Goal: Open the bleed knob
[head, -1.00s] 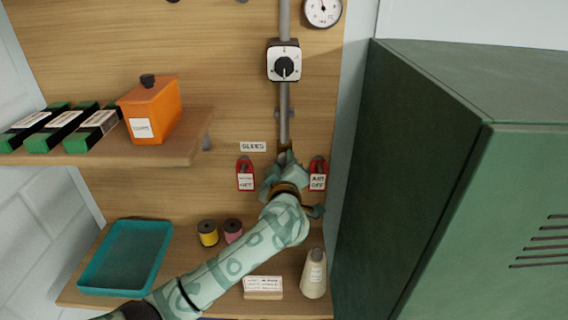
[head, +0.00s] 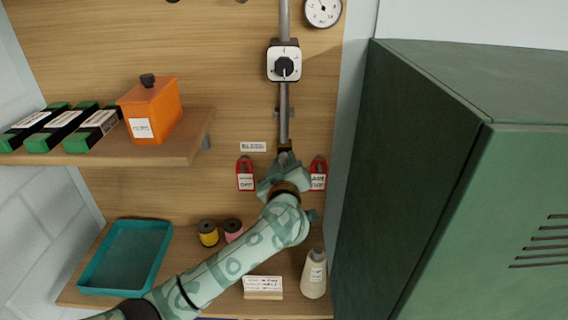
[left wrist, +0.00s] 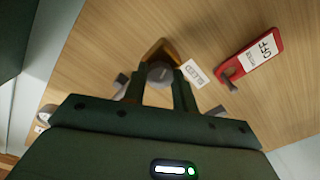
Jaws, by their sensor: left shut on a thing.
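The bleed knob (left wrist: 160,72) is a grey round knob in front of a brass body on the wooden panel, beside the BLEED label (head: 253,146). My left gripper (left wrist: 160,88) is shut on the knob, one dark finger on each side of it. In the head view my left gripper (head: 284,164) covers the knob at the lower end of the grey pipe (head: 284,115); only some brass shows above it. My right gripper is not in view.
Red labelled tags (head: 245,175) (head: 318,174) hang close on both sides of my gripper. A rotary switch (head: 284,62) and a gauge (head: 322,12) are above. A green cabinet (head: 420,180) stands right.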

